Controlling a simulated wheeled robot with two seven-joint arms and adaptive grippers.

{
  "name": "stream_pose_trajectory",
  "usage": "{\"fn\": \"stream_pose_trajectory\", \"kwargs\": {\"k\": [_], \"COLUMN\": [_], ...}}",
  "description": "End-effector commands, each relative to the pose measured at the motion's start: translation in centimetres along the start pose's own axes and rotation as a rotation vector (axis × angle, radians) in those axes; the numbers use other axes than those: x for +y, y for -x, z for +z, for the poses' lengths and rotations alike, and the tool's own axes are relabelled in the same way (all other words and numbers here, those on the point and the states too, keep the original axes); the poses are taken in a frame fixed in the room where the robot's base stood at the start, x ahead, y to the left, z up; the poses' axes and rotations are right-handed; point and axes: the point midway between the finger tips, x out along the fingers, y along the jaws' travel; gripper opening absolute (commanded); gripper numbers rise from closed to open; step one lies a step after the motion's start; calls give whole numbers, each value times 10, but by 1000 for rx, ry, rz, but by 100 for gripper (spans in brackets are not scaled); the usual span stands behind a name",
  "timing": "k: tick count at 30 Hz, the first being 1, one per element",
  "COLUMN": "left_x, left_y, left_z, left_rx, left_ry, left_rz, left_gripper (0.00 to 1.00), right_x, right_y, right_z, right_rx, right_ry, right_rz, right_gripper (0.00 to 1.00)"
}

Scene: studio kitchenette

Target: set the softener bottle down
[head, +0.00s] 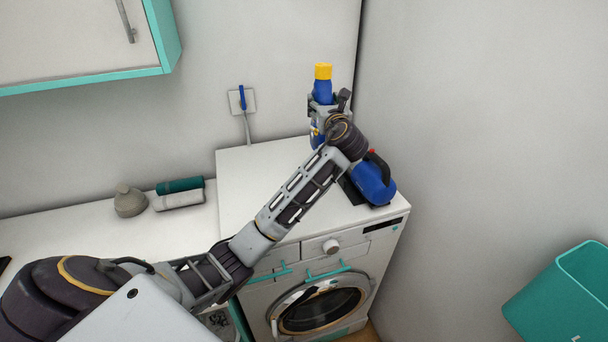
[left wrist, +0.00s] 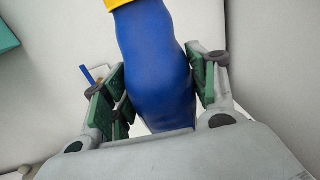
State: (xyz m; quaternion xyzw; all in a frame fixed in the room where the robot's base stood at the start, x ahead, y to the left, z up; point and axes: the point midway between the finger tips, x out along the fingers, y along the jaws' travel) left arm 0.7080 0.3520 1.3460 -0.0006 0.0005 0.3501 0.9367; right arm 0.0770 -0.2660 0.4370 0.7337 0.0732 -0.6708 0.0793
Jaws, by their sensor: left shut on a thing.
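The softener bottle is blue with a yellow cap. In the head view the bottle (head: 322,91) stands roughly upright at the back of the washing machine (head: 245,180), its lower part mostly hidden by my gripper and wrist. My left gripper (head: 328,106) is shut around its body. In the left wrist view the blue body (left wrist: 155,70) sits between the green finger pads of the gripper (left wrist: 158,88). I cannot tell whether its base touches the machine top. My right gripper is not in view.
A blue jug (head: 374,182) with a black handle and red cap stands at the machine's right edge. The machine's left top is clear. A teal bin (head: 565,295) is at right.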

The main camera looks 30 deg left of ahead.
Motion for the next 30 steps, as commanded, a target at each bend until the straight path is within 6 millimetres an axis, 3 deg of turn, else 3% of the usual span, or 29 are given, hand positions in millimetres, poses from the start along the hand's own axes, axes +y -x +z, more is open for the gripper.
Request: {"fn": "stream_pose_trajectory", "kwargs": {"k": [15,30], "left_x": [32,33], "left_y": [1,1], "left_z": [-21,-24], "left_rx": [-7,-6], "left_ry": [1,2], "left_rz": [142,150], "left_gripper": [0,0], "right_x": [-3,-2], "right_y": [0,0], "right_z": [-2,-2], "right_rx": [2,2], "right_ry": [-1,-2], "right_rz": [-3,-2], "right_gripper": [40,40]}}
